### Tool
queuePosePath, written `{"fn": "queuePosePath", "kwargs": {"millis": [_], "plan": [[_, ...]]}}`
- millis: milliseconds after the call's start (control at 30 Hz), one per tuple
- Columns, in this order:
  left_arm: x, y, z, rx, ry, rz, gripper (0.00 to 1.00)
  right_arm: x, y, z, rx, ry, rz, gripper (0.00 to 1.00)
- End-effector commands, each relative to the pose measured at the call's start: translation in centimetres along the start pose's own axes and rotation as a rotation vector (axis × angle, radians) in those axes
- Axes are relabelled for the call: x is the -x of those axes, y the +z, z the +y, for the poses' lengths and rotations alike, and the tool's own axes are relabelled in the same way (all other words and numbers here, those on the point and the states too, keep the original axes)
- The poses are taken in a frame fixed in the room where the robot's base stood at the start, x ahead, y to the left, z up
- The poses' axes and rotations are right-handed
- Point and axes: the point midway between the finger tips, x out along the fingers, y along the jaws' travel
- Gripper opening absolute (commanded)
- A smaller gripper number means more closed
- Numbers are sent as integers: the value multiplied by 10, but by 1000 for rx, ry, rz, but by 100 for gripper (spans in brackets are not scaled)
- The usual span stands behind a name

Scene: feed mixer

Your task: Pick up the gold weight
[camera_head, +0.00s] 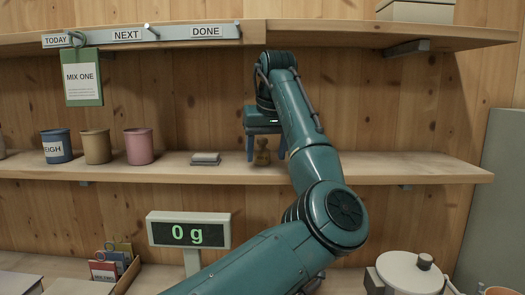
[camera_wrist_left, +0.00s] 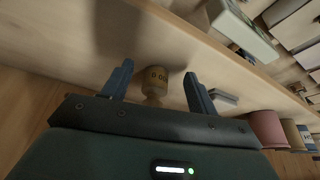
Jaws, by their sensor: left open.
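The gold weight (camera_head: 262,152) is a small knobbed piece standing on the middle shelf. In the left wrist view the weight (camera_wrist_left: 155,82) shows markings on its side, too small to read fully. My left gripper (camera_head: 266,156) is open and points down over the weight, with its blue fingers on either side. In the left wrist view the gripper (camera_wrist_left: 158,69) has the weight between its fingers, with gaps visible on both sides. The weight is not gripped. My right gripper is not in view.
A small grey stack (camera_head: 205,158) lies on the shelf (camera_head: 400,170) left of the weight. Pink (camera_head: 139,147), tan (camera_head: 97,147) and blue (camera_head: 57,146) cups stand farther left. The upper shelf (camera_head: 330,32) is close above my wrist. Below, a display (camera_head: 188,231) reads 0 g.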

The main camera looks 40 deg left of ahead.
Motion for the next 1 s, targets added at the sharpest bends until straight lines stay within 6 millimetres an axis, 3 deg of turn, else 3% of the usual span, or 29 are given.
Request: {"fn": "queuePosePath", "kwargs": {"millis": [233,367,600,1000], "plan": [[-13,-39,-1,0,0,-2,59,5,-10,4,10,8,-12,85],[-25,-36,0,1,2,0,59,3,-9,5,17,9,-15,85],[-27,-36,0,0,2,0,58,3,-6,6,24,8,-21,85],[-27,-36,0,0,1,0,25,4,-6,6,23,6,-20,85]]}}
